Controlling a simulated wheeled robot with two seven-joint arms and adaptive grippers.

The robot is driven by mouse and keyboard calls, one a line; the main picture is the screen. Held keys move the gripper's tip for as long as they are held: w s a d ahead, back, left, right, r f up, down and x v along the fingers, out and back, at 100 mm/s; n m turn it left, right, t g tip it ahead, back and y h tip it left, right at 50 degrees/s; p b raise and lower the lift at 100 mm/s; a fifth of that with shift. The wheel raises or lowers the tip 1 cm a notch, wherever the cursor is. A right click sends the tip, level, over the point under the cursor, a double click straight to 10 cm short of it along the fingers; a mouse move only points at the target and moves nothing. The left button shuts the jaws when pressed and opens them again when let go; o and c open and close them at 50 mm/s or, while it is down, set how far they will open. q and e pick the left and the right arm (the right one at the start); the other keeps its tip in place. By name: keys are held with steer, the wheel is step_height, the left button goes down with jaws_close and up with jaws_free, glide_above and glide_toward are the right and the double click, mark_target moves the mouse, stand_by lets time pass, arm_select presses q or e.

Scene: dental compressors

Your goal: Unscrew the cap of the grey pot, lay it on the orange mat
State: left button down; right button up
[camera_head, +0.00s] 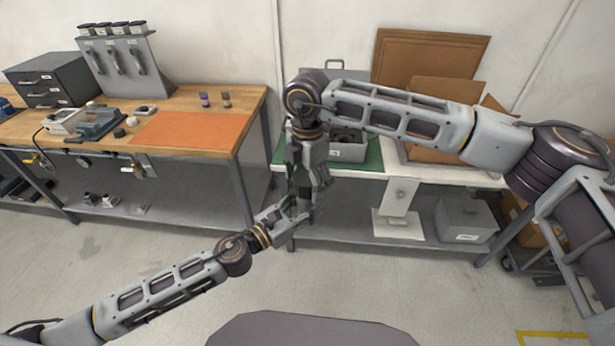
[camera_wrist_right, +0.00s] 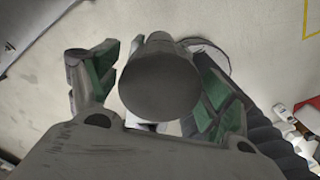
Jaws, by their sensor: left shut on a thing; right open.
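The grey pot shows in the right wrist view as a short cylinder, with its round dark grey cap end (camera_wrist_right: 160,85) facing the camera. My right gripper (camera_head: 308,190) points down over it with its green-padded fingers open on both sides, not visibly closed on it. My left gripper (camera_head: 298,212) is shut on the pot from below, off the floor in front of the benches. The pot is mostly hidden by the grippers in the head view. The orange mat (camera_head: 190,130) lies bare on the wooden bench at the left.

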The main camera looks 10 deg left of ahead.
steer(key=c, duration=1.1)
steer(key=shift+o, duration=0.2)
